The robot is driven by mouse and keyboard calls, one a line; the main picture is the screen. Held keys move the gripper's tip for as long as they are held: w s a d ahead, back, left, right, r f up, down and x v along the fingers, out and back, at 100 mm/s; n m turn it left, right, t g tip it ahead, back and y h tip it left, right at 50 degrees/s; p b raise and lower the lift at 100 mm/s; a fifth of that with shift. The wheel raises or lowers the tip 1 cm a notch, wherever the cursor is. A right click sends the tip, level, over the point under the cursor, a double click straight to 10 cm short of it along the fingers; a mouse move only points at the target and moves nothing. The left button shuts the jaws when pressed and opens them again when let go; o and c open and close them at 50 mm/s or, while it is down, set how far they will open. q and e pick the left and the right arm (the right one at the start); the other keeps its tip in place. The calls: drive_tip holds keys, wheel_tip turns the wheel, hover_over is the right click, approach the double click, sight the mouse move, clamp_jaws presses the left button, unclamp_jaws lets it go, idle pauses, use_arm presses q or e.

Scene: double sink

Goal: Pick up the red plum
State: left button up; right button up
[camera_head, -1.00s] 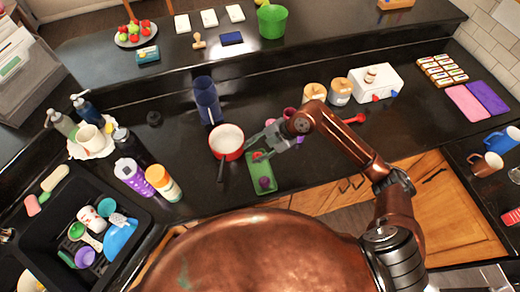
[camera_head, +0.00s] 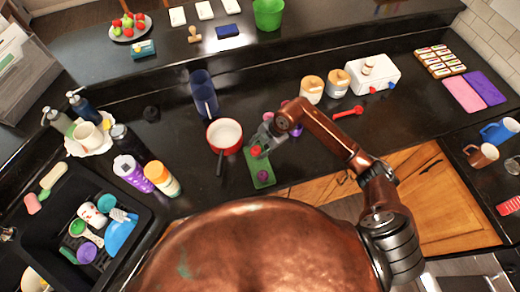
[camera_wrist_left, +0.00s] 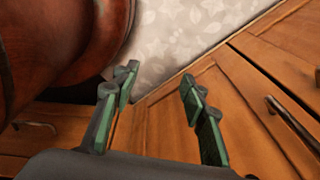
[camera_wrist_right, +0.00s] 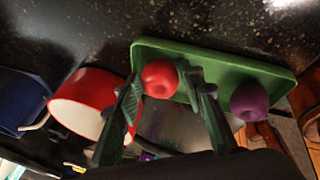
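The red plum (camera_wrist_right: 159,78) is round and lies at one end of a green tray (camera_wrist_right: 225,66), with a purple plum (camera_wrist_right: 249,101) at the other end. In the head view the red plum (camera_head: 256,152) shows at the tray's far end, partly covered by my right gripper (camera_head: 262,146). In the right wrist view my right gripper (camera_wrist_right: 162,80) is open, its fingertips on either side of the red plum. I cannot tell whether they touch it. My left gripper (camera_wrist_left: 157,77) is open and empty, near the cabinet fronts, and outside the head view.
A red pot (camera_head: 224,136) stands just left of the tray, its handle toward me. A tall blue cup (camera_head: 203,95) is behind the pot. Pinkish-purple items (camera_head: 294,130) sit near the right gripper. Bottles (camera_head: 146,173) stand further left. The front counter right of the tray is fairly clear.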

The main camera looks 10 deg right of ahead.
drive_tip(key=shift+c, duration=0.3)
drive_tip(key=shift+r, duration=0.1)
drive_tip(key=c, duration=0.7)
drive_tip(key=shift+c, duration=0.2)
